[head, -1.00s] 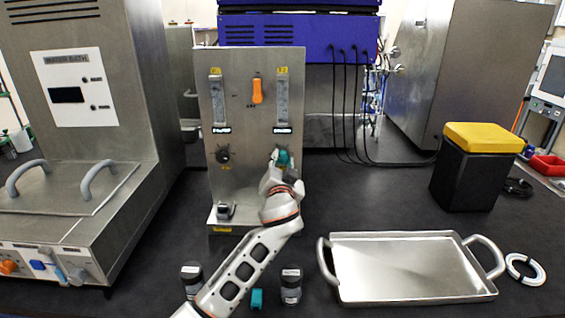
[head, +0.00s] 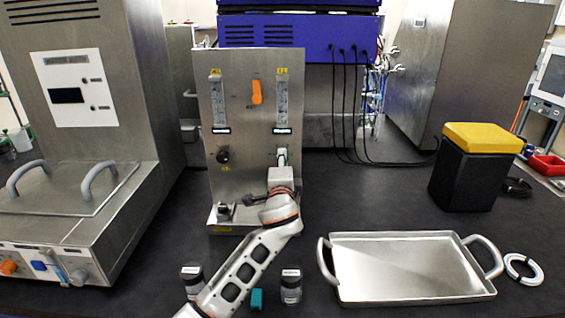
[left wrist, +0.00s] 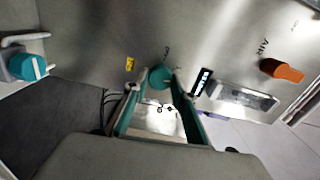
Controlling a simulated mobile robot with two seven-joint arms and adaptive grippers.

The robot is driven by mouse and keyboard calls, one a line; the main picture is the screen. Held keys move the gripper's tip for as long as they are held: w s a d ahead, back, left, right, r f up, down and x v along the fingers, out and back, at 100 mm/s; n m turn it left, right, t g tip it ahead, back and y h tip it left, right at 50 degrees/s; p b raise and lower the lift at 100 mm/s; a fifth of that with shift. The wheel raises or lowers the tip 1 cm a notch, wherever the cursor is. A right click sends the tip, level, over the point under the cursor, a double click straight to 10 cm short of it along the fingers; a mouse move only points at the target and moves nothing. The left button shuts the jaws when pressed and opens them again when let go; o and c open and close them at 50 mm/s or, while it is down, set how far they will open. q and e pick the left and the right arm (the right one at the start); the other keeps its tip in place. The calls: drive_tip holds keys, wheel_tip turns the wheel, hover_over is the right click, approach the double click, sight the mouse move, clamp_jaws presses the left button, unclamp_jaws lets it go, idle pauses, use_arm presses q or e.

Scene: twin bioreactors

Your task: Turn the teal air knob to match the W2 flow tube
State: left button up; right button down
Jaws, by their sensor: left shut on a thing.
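The upright metal flow panel (head: 240,180) carries two clear flow tubes, one at left (head: 218,103) and one at right (head: 282,103); their yellow labels are too small to read. The teal air knob sits below the right tube. In the head view my left gripper (head: 282,157) covers it. The left wrist view shows the knob (left wrist: 160,76) between the gripper's teal-padded fingertips (left wrist: 158,88), which are shut on it. The knob's pointer and the float level cannot be made out. My right gripper is not in view.
The panel also holds a black knob (head: 222,155) and an orange lever (head: 257,92). Another teal knob (left wrist: 28,66) shows in the left wrist view. Dark-capped jars (head: 291,286), a teal block (head: 256,299) and a metal tray (head: 400,298) stand in front.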

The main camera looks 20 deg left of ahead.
use_arm(q)
drive_tip(key=m, duration=2.1)
drive_tip(key=shift+a, duration=0.15)
idle(0.4)
drive_tip(key=o, duration=1.1)
